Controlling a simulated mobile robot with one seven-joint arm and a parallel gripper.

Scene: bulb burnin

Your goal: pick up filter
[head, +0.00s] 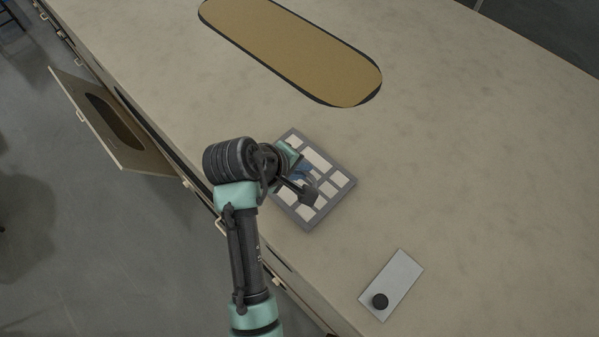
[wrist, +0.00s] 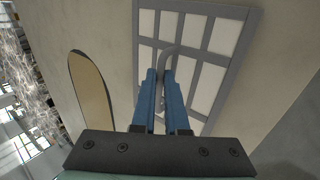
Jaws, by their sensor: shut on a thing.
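The filter (head: 344,184) is a flat rectangular panel with a grey frame and white panes, near the counter's front edge in the head view. In the wrist view the filter (wrist: 235,58) fills the upper right, with a grey bent handle standing out from it. My gripper (head: 303,173) is over the filter, partly hidden by my wrist in the head view. In the wrist view the blue fingers of my gripper (wrist: 168,75) are shut on the handle. The filter looks to be at the counter surface; I cannot tell whether it is raised.
A light grey plate (head: 399,274) with a black knob (head: 380,301) lies at the lower right of the counter (head: 480,170). A long tan oval with a dark rim (head: 290,50) is set toward the back. A cabinet door (head: 115,125) stands open at left. The counter right of the filter is clear.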

